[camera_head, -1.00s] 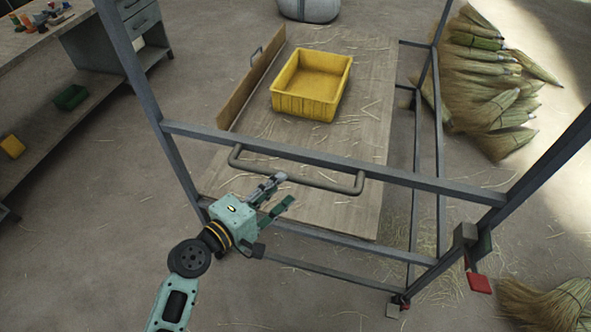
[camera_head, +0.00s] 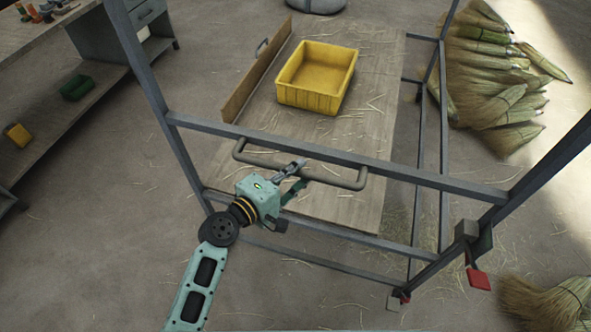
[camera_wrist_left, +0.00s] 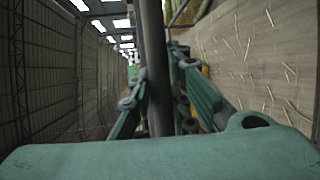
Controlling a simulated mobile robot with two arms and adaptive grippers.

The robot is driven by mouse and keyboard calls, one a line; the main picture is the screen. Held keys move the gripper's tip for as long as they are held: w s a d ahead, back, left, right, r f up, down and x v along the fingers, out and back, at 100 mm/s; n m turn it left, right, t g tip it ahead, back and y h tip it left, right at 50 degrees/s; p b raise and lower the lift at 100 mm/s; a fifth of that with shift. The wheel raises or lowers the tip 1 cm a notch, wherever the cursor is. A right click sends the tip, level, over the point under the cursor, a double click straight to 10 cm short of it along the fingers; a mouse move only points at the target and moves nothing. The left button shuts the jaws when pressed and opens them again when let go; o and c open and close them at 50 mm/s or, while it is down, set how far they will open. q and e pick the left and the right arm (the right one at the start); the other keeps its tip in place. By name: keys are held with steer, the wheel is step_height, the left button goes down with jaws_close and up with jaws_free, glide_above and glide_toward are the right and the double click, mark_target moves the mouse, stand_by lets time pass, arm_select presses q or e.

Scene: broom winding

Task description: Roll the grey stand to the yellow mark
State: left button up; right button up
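The grey stand is a tall steel frame (camera_head: 330,153) on castors with a bent front handle (camera_head: 345,181). My left gripper (camera_head: 301,173) is at the middle of this handle, one finger on each side of the bar. In the left wrist view a dark upright bar (camera_wrist_left: 155,70) runs between the two green fingers. Whether they press on it is not clear. My right gripper is in neither view. No yellow floor mark shows.
A yellow bin (camera_head: 310,98) sits on a straw-strewn board (camera_head: 365,130) behind the handle. Red pedals (camera_head: 478,279) are low at the stand's right. Broom heads (camera_head: 490,80) lie to the right. A bench (camera_head: 60,125) stands left, with bare floor between.

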arm_select(q)
jaws_close()
steer(key=shift+w+d+r, duration=0.1)
steer(key=shift+w+r, duration=0.1)
steer(key=shift+w, duration=0.25)
steer(key=shift+w+f, duration=0.1)
steer(key=shift+w, duration=0.05)
steer(key=shift+o, duration=1.6)
jaws_free()
steer(key=shift+w+d, duration=0.1)
steer(key=shift+w, duration=0.05)
steer(key=shift+o, duration=1.4)
steer(key=shift+s+f, duration=0.1)
steer(key=shift+s, duration=0.15)
steer(key=v, duration=1.2)
